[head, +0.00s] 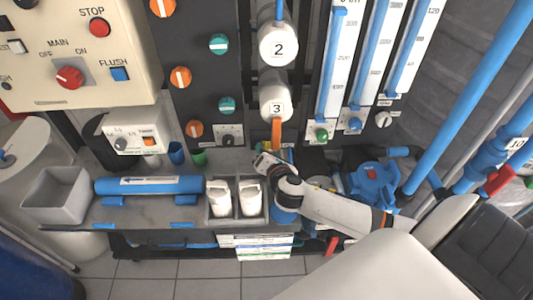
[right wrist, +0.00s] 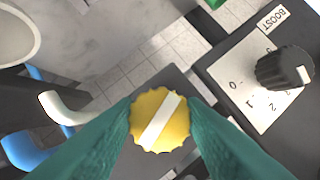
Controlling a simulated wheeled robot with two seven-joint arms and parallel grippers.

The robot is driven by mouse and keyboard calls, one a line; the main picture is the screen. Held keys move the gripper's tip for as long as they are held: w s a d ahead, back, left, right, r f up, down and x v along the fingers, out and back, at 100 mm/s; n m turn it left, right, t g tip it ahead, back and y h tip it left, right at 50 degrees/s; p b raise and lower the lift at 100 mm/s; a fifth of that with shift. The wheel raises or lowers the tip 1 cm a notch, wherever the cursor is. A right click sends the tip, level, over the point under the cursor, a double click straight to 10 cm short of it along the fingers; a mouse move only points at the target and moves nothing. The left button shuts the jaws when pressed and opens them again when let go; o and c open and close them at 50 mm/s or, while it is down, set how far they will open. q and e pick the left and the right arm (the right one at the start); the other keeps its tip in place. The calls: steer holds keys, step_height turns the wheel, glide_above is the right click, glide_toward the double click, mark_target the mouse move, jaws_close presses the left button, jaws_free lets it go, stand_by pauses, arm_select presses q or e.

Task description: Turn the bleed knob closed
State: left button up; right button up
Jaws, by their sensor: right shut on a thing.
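A yellow scalloped knob (right wrist: 160,119) with a white bar across its face sits between the teal fingers of my right gripper (right wrist: 160,122) in the right wrist view. The fingers touch it from both sides, and the white bar runs slanted from lower left to upper right. No label for this knob shows. In the head view my right gripper (head: 266,165) is just below the orange-handled cylinder numbered 3 and hides the knob. My left gripper is not in view.
A black BOOST knob (right wrist: 285,68) on a white dial plate is close by at the right of the right wrist view. In the head view, two white bottles (head: 220,197) stand in a grey holder just below my gripper. A blue pump (head: 372,185) is to the right.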

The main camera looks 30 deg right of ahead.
steer(key=shift+f+m+t+y+b, duration=0.15)
steer(key=shift+m+t+y+b, duration=0.3)
steer(key=shift+m+b, duration=0.65)
steer(key=o, duration=1)
steer(key=b+v, duration=0.1)
steer(key=v, duration=1.1)
steer(key=shift+s, duration=0.1)
